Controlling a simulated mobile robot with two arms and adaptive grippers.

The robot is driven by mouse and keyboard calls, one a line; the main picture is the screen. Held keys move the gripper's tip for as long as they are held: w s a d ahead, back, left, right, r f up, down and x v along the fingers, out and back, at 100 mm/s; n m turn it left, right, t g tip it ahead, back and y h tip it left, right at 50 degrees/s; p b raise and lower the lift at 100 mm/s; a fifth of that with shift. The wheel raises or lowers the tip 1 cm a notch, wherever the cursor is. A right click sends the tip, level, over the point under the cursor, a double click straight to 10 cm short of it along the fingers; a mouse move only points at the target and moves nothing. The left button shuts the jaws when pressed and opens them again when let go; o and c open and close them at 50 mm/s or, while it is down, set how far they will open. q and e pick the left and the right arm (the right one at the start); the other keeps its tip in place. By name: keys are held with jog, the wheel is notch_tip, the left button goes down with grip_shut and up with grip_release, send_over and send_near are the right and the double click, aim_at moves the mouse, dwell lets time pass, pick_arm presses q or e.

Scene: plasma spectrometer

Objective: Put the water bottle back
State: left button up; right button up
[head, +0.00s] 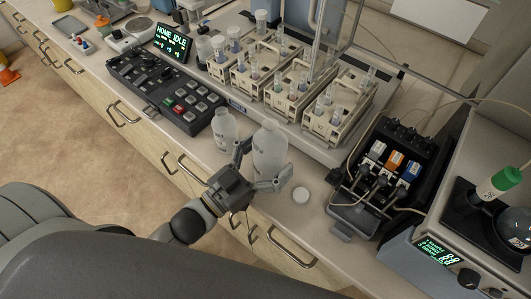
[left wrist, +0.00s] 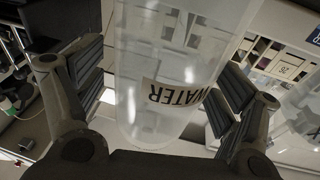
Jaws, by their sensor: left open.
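The water bottle (head: 270,150) is a large, clear, translucent bottle standing upright near the front edge of the bench in the head view. In the left wrist view the bottle (left wrist: 170,60) fills the middle, its WATER label upside down in the picture. My left gripper (head: 262,168) is open, with one finger on each side of the bottle. In the left wrist view the fingers of my left gripper (left wrist: 160,100) flank it with some gap visible; I cannot tell whether either touches. My right gripper is not in view.
A smaller bottle (head: 224,130) stands just left of the water bottle. A white round cap (head: 300,195) lies to its right. Behind are tube racks (head: 285,95); left is a black control panel (head: 165,92); right is a black pump unit (head: 385,165). Drawer handles line the bench front.

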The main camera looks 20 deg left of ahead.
pick_arm(q)
jog(key=shift+s+f+g, duration=0.25)
jog(key=shift+f+g, duration=0.05)
jog(key=shift+f, duration=0.75)
jog(key=shift+s+a+f, duration=0.1)
jog(key=shift+s+a, duration=0.2)
jog(key=shift+s, duration=0.05)
jog(key=r+v, duration=0.1)
jog(key=v, duration=0.9)
jog(key=shift+s+r, duration=0.3)
